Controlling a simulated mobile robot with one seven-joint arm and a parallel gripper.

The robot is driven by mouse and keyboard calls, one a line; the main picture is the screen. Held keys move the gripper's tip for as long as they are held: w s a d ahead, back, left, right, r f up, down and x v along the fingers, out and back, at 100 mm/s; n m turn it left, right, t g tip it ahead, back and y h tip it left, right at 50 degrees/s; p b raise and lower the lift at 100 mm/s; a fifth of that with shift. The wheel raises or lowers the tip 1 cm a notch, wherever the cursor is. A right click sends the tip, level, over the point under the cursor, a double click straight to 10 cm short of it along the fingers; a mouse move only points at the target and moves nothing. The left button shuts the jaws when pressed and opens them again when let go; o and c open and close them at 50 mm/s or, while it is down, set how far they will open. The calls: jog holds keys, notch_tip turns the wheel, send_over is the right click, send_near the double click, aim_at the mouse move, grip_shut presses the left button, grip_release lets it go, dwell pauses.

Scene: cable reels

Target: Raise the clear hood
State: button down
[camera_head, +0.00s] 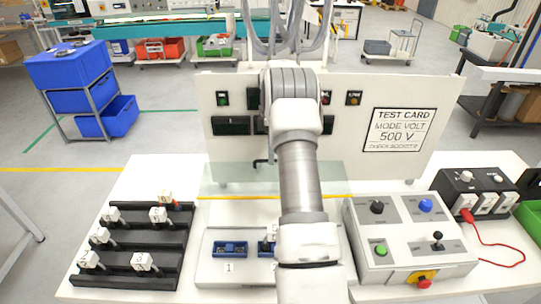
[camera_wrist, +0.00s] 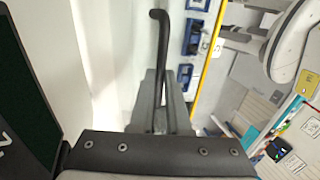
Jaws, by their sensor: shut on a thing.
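The clear hood (camera_head: 225,178) is a see-through panel with a yellow front edge, in front of the upright panel in the head view. My arm covers its middle. A dark bent handle (camera_head: 262,162) shows just left of my arm, and it fills the middle of the wrist view (camera_wrist: 162,50). My gripper (camera_wrist: 160,85) is shut on this handle, with the grey fingers around its lower stretch. The hood's yellow edge (camera_wrist: 208,65) runs beside it in the wrist view. The head view hides my fingers behind the arm. How far the hood is tilted is unclear.
Blue sockets (camera_head: 230,248) sit on the fixture in front of the hood. A black rack (camera_head: 130,262) with white blocks stands left. A grey control box (camera_head: 410,238) stands right, with a black unit (camera_head: 470,190) and red cable beyond. The upright test-card panel (camera_head: 435,100) stands close behind.

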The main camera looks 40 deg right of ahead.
jog(key=shift+f, duration=0.25)
jog(key=c, duration=0.9)
grip_release()
jog(key=shift+r, duration=0.1)
jog(key=shift+w+d, duration=0.1)
jog(key=v, duration=0.7)
jog(key=shift+w+r+b, duration=0.1)
jog(key=shift+r+b, duration=0.1)
jog(key=shift+b, duration=0.2)
